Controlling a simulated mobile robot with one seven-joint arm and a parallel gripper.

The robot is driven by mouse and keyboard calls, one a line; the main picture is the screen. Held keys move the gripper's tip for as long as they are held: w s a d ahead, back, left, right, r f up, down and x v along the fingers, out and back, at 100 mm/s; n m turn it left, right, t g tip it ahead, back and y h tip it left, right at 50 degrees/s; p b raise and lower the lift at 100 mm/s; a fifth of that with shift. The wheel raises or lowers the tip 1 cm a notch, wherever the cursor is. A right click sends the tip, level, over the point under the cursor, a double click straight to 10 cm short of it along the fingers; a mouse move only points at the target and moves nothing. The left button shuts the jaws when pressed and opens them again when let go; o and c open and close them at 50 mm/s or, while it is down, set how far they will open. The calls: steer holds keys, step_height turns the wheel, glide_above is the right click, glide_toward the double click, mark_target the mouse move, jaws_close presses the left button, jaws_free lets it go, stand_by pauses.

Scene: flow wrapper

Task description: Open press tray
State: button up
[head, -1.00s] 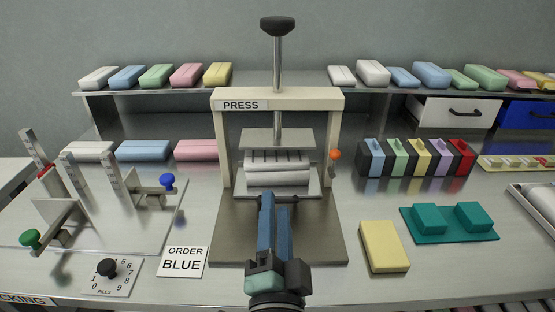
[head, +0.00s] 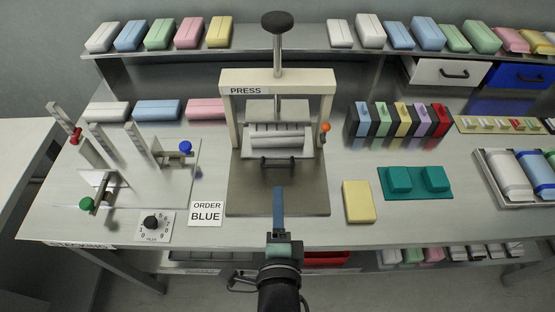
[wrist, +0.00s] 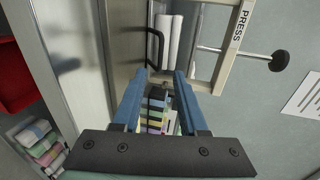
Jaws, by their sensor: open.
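The press (head: 326,85) is a cream frame with a black-knobbed rod and a raised metal plate, standing on a grey base. Its press tray (head: 304,153) sits inside the frame, with a white stack (head: 278,141) on it under the plate. A dark bar handle (head: 277,162) is on the tray's front; it also shows in the wrist view (wrist: 156,48). My gripper (head: 278,190) is open and empty, in front of the handle and apart from it. Its two blue fingers show spread in the wrist view (wrist: 158,80).
An orange-knobbed lever (head: 325,127) is on the press's right side. A yellow block (head: 358,201) and a teal mat (head: 415,194) lie to the right. The order card (head: 206,212) and a dial (head: 153,223) are to the left. The table's front edge lies below my gripper.

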mark_target(277, 167)
steer(key=x, duration=1.1)
steer(key=shift+w, duration=0.15)
jaws_close()
stand_by(1.1)
